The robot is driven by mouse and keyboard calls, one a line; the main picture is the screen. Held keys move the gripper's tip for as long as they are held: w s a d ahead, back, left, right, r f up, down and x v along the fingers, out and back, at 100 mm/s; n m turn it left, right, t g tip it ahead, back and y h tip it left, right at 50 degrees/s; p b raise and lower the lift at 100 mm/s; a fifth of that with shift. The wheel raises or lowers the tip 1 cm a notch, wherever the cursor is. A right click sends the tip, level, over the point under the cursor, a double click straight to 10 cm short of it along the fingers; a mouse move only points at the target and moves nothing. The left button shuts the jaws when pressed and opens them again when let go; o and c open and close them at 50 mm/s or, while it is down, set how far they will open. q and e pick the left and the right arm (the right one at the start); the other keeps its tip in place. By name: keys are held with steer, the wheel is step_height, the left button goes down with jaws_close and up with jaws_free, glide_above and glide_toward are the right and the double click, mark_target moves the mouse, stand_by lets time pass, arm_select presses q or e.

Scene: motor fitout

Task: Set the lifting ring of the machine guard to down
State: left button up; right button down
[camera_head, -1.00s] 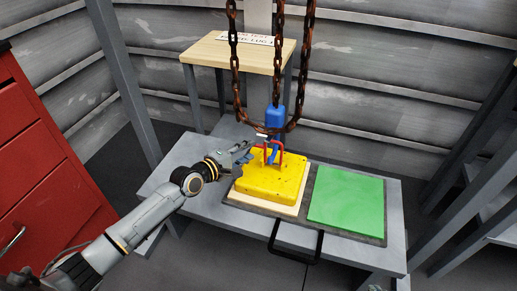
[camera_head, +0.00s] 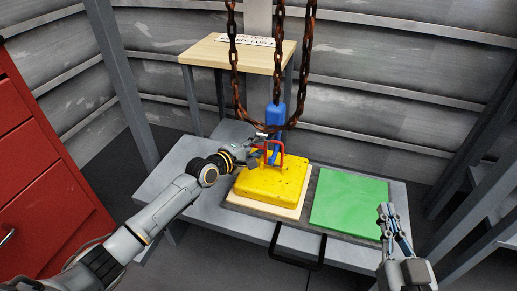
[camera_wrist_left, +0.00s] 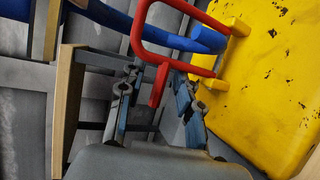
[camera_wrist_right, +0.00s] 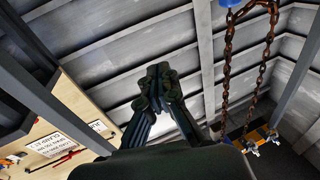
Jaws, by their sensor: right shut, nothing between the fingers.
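The yellow machine guard (camera_head: 268,183) sits on a pale board on the grey bench. Its red lifting ring (camera_head: 281,149) stands up from the top; it shows large in the left wrist view (camera_wrist_left: 146,18). A blue hook (camera_head: 276,118) hangs at the ring, and its blue bar passes by or through it; I cannot tell which. My left gripper (camera_head: 257,158) is at the ring's left side. My right gripper (camera_head: 389,210) is shut and empty, right of the green pad.
A green pad (camera_head: 349,201) lies right of the guard on the bench (camera_head: 199,207). Rusty chains (camera_head: 234,62) hang around the blue hook. A wooden stand (camera_head: 207,50) with a sign is behind. A black handle (camera_head: 296,262) juts from the bench front. A red cabinet (camera_head: 45,165) stands left.

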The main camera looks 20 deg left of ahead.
arm_select(q)
steer(key=shift+w, duration=0.1)
arm_select(e)
steer(key=shift+r, duration=0.45)
arm_select(q)
steer(key=shift+c, duration=0.2)
jaws_close()
arm_select(e)
steer(key=shift+s+t, duration=0.1)
steer(key=shift+t, duration=0.2)
